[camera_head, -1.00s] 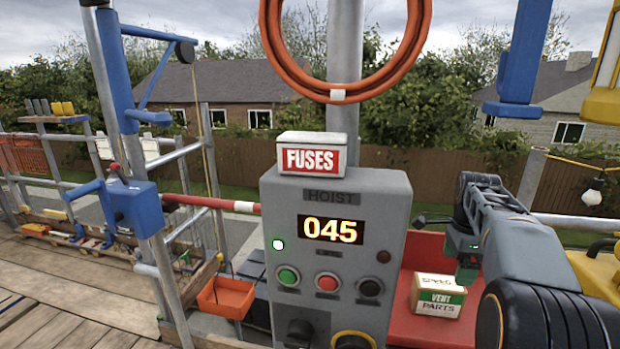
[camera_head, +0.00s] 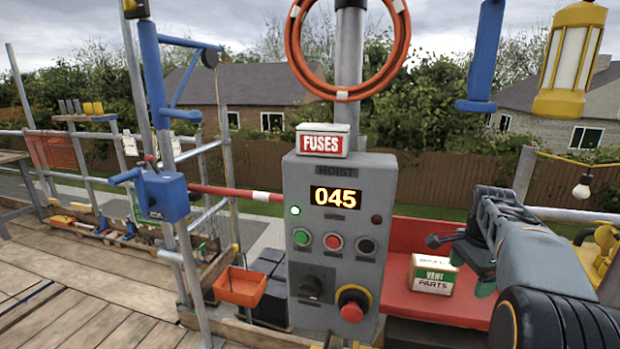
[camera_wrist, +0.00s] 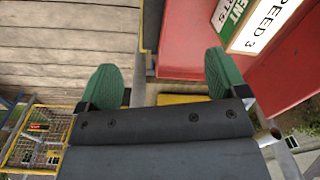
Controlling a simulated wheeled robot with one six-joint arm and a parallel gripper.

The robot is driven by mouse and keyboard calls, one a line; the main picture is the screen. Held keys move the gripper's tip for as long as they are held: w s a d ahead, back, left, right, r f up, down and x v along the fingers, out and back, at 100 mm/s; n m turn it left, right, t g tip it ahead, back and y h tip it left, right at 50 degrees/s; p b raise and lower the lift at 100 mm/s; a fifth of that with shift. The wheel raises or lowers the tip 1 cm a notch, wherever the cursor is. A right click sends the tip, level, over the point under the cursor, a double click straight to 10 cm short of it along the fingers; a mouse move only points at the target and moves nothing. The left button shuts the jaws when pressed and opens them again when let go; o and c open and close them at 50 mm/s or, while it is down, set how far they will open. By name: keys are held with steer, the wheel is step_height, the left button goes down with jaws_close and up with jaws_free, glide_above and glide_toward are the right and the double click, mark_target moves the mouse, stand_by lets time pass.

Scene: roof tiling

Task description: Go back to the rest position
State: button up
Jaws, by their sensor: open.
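My gripper (camera_wrist: 162,82) is open and empty in the wrist view, its two green fingers spread apart with nothing between them. In the head view my gripper (camera_head: 468,262) hangs at the right, in front of the red surface and close to the vent parts box (camera_head: 433,274). The box also shows at the top right of the wrist view (camera_wrist: 262,22), apart from the fingers. The grey hoist panel (camera_head: 340,225) stands left of my gripper, its display reading 045 and a small lamp lit at its left side.
A fuses box (camera_head: 323,140) sits on top of the panel. A red emergency button (camera_head: 352,310) sticks out low on it. An orange tray (camera_head: 241,287) is to the left. A yellow lantern (camera_head: 572,60) and a blue post (camera_head: 484,60) hang at upper right. Plank decking lies at left.

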steer(key=s+a+f+n+t+p, duration=0.1)
steer(key=s+a+n+t+p, duration=0.2)
steer(key=s+a+n, duration=1.4)
steer(key=shift+a+f+p, duration=0.25)
steer(key=shift+a+p, duration=1.2)
steer(key=shift+p, duration=0.1)
